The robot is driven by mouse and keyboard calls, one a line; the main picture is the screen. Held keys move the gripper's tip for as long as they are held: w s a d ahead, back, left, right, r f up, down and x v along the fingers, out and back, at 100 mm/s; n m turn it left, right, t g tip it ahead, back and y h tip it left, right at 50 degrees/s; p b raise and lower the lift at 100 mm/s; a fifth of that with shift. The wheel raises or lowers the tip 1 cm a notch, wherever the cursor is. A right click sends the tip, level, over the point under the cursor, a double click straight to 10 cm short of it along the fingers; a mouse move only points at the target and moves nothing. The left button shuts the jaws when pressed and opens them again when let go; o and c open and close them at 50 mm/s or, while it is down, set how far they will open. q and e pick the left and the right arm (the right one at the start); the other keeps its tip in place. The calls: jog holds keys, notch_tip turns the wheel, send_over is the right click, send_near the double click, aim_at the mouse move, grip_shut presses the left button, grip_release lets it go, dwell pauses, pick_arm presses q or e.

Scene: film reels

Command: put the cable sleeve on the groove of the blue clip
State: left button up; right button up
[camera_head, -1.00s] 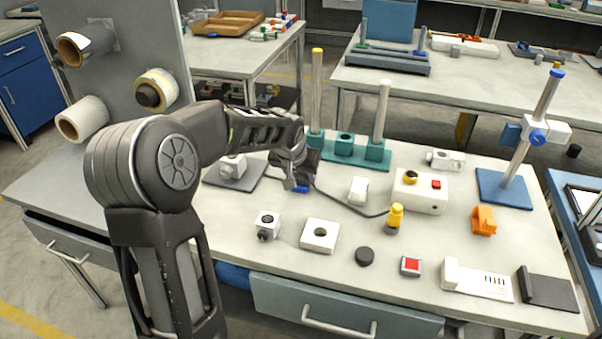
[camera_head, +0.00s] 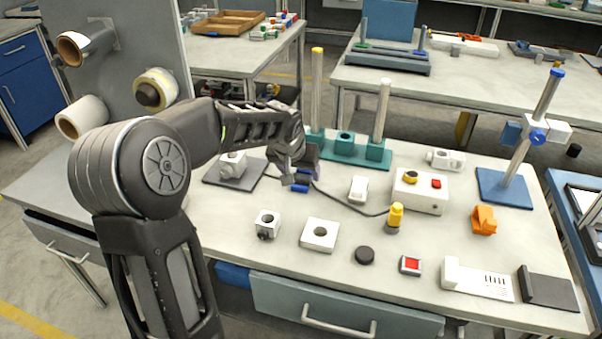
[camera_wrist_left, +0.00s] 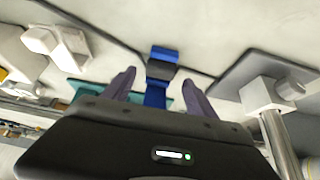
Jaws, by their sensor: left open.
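The blue clip (camera_wrist_left: 164,53) is on the table, and a part of it shows below my gripper in the head view (camera_head: 299,189). In the left wrist view the black cable sleeve (camera_wrist_left: 161,72) lies across the clip's middle, between its two blue ends. Thin dark cable runs out from both sides of the sleeve. I cannot tell how deep the sleeve sits in the groove. My left gripper (camera_head: 302,176) is open, with its fingers (camera_wrist_left: 159,84) on either side of the clip and apart from it. My right gripper is not in view.
A teal stand (camera_head: 347,150) with posts is just behind the gripper. A grey plate (camera_head: 225,178) with a white fixture is to the left. A white control box (camera_head: 418,194) is to the right. A small white block (camera_head: 267,222) and a square white part (camera_head: 320,235) stand in front.

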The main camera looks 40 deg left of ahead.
pick_arm(q)
jog(key=v, duration=1)
dwell(0.3)
